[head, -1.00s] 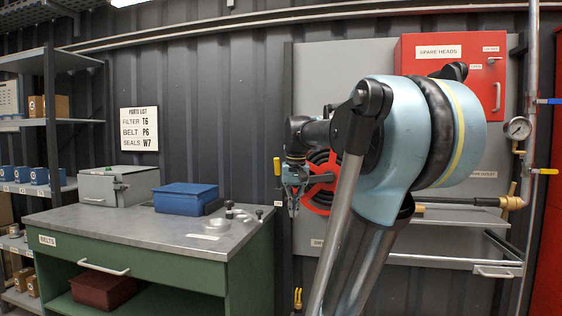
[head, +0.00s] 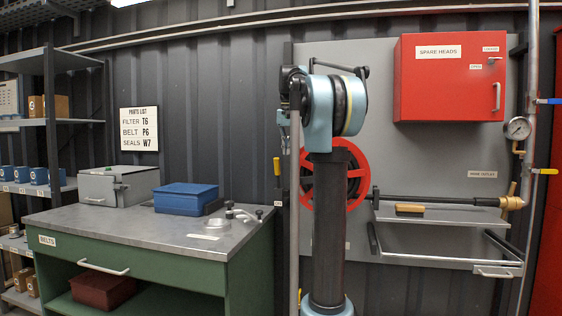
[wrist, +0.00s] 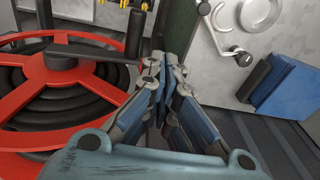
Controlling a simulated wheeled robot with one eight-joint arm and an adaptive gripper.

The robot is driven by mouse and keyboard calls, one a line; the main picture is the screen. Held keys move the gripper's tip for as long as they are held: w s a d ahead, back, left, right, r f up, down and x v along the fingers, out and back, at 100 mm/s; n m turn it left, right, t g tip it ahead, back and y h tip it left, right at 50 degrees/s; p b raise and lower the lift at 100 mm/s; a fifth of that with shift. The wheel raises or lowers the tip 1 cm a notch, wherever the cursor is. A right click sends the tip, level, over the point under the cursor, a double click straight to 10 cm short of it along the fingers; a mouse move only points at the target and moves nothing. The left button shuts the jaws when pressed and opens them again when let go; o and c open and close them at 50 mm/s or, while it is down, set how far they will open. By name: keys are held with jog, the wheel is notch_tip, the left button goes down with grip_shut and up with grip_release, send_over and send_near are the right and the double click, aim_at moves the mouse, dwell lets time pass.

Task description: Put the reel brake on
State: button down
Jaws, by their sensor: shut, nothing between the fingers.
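The red hose reel (head: 357,176) with black hose is on the grey wall panel, partly hidden behind my arm. In the wrist view the reel (wrist: 22,85) fills the left side, with a black crank-like bar (wrist: 90,50) across its hub. A small lever with a yellow grip (head: 277,167) hangs just left of the reel; I cannot tell for sure whether it is the reel brake. My gripper (wrist: 166,64) is shut and empty, its fingertips together, beside the reel's rim and apart from the bar's upright grip. In the head view my arm hides most of it.
The green bench (head: 140,218) stands at the left with a blue bin (head: 186,197) and a metal fitting (head: 243,215) near its right edge. A red spare heads cabinet (head: 449,77), a shelf (head: 440,214) and a pipe with a gauge (head: 517,128) are at the right.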

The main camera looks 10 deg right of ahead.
jog(key=w+d+r+m, duration=0.1)
jog(key=w+r, duration=0.2)
jog(key=w, duration=0.4)
jog(key=w+d+r+m, duration=0.1)
jog(key=w+r, duration=0.2)
jog(key=w, duration=0.5)
jog(key=shift+d+g, duration=0.15)
jog(key=shift+g, duration=0.15)
jog(key=shift+r, duration=0.1)
notch_tip(320, 180, down, 11)
jog(key=s+a, duration=0.2)
jog(key=shift+s+a, duration=0.3)
jog(key=shift+s, duration=0.1)
